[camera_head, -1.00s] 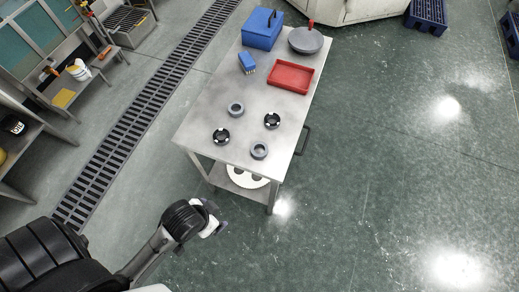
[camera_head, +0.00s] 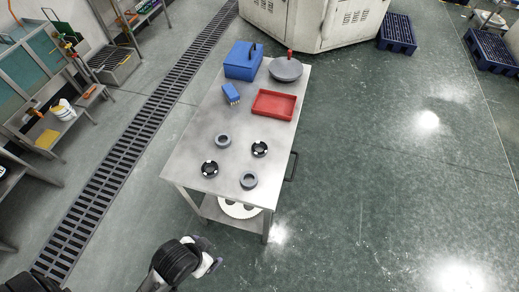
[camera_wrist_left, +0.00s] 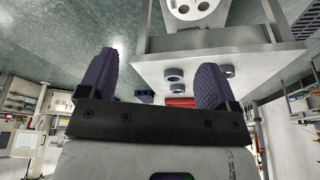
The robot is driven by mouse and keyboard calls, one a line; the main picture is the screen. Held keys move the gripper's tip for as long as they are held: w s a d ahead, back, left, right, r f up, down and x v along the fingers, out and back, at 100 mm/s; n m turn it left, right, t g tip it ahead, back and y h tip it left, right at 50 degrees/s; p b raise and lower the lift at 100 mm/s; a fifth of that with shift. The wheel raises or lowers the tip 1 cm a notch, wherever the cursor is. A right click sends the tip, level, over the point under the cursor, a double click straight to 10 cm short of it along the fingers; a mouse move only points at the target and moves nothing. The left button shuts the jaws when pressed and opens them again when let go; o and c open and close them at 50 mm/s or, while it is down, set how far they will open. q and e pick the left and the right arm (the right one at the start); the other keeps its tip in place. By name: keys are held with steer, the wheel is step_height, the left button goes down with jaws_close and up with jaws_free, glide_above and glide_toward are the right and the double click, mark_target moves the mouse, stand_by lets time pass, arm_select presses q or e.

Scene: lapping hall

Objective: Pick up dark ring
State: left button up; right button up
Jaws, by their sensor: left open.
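Two black rings with small white marks, one at the left (camera_head: 210,168) and one at the right (camera_head: 260,149), lie on the near half of the steel table (camera_head: 190,150). Two plain dark grey rings lie among them, one behind (camera_head: 223,141) and one at the front (camera_head: 248,180). My left gripper (camera_head: 212,266) is in front of the table's near end, apart from all the rings. In the left wrist view it is open and empty (camera_wrist_left: 153,85), with the table beyond its fingers. Some rings show there small, one being grey (camera_wrist_left: 174,75). My right gripper is not in view.
A red tray (camera_head: 274,105), blue box (camera_head: 243,61), blue brush-like block (camera_head: 231,93) and grey round lidded thing (camera_head: 286,69) stand on the table's far half. A white disc (camera_head: 239,208) with holes lies on the lower shelf.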

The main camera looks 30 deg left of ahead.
arm_select(q)
steer(key=shift+a, duration=0.2)
steer(key=o, duration=0.3)
